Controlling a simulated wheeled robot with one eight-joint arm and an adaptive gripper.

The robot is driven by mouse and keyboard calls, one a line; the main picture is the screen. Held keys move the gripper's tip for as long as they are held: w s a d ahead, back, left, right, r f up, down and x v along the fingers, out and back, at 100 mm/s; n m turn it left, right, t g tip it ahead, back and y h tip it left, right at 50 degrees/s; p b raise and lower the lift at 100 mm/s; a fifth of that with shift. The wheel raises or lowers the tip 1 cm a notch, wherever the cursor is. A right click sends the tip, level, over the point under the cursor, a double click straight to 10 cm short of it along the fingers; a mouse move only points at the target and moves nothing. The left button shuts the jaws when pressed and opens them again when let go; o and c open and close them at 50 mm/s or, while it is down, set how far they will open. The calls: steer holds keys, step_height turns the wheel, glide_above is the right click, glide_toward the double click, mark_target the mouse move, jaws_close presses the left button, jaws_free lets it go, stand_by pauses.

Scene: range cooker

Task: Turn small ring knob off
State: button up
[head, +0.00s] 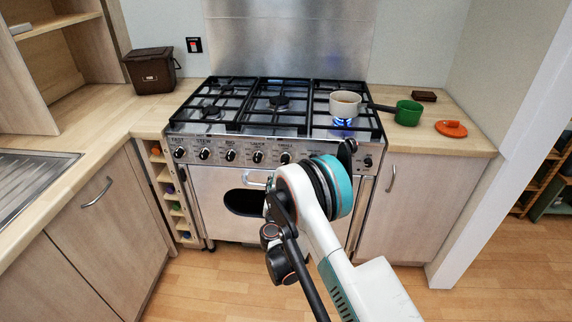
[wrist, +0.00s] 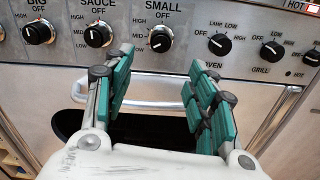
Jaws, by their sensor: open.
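The small ring knob (wrist: 160,40) is a round black knob on the steel panel in the wrist view, under the printed word SMALL. A pale mark shows on its lower part, but its exact setting is hard to read. My gripper (wrist: 161,64) is open and empty, its teal-padded fingers spread below the knob and on either side of it. The fingers appear apart from the knob. In the head view my arm covers part of the knob row, and I cannot pick out this knob there. A blue flame (head: 343,123) burns at the cooker's right front.
A white pan (head: 345,104) with a dark handle stands over the flame. The sauce knob (wrist: 98,35) and oven knob (wrist: 220,44) flank the small knob. A rail (wrist: 150,101) crosses behind the fingers. A green pot (head: 408,113) and orange lid (head: 451,128) sit on the right counter.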

mark_target(285, 163)
steer(key=w+b, duration=0.1)
steer(key=w, duration=0.3)
steer(key=w+b, duration=0.1)
steer(key=w, duration=0.2)
steer(key=w+b, duration=0.1)
steer(key=w, duration=0.3)
steer(key=shift+w+d+f, duration=0.1)
steer(key=shift+w+d, duration=0.15)
steer(key=shift+w, duration=0.1)
steer(key=shift+w+b, duration=0.3)
steer(key=shift+w, duration=0.3)
steer(key=c, duration=1)
